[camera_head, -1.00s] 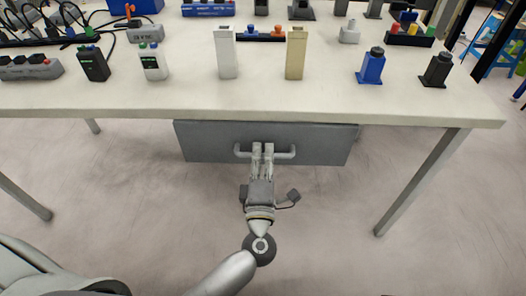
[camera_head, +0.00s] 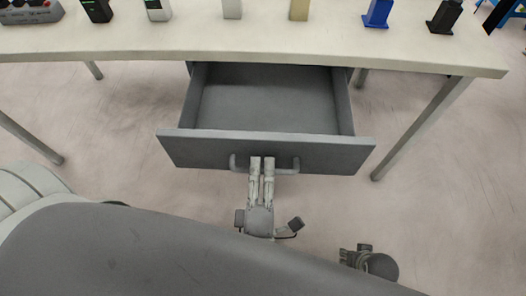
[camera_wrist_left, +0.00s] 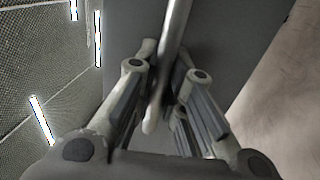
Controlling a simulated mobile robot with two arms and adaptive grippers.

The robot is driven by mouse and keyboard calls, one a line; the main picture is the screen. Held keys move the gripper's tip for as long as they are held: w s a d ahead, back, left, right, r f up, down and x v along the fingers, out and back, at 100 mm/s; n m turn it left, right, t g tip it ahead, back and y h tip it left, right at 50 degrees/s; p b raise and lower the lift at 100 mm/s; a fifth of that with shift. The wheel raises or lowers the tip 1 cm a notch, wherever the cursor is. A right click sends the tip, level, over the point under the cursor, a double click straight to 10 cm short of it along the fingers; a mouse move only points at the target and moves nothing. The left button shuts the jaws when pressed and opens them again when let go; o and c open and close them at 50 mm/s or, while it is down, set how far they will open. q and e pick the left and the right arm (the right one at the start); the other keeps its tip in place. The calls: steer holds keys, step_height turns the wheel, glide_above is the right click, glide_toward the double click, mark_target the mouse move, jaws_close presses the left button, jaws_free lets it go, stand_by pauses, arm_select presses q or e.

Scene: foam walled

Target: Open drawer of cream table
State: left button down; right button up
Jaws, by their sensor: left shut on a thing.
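The cream table (camera_head: 330,43) has a grey drawer (camera_head: 265,150) pulled well out, and its empty inside shows. A grey bar handle (camera_head: 287,166) is on the drawer front. My left gripper (camera_head: 262,162) is shut on the handle near its middle. The left wrist view shows the handle (camera_wrist_left: 172,40) running between the fingers of the gripper (camera_wrist_left: 160,100).
A table leg (camera_head: 422,128) stands right of the drawer.

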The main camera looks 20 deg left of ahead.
arm_select(q)
steer(key=shift+s, duration=0.15)
steer(key=c, duration=1.5)
jaws_free()
steer(key=shift+s+d, duration=0.1)
steer(key=v, duration=0.7)
steer(key=shift+s, duration=0.1)
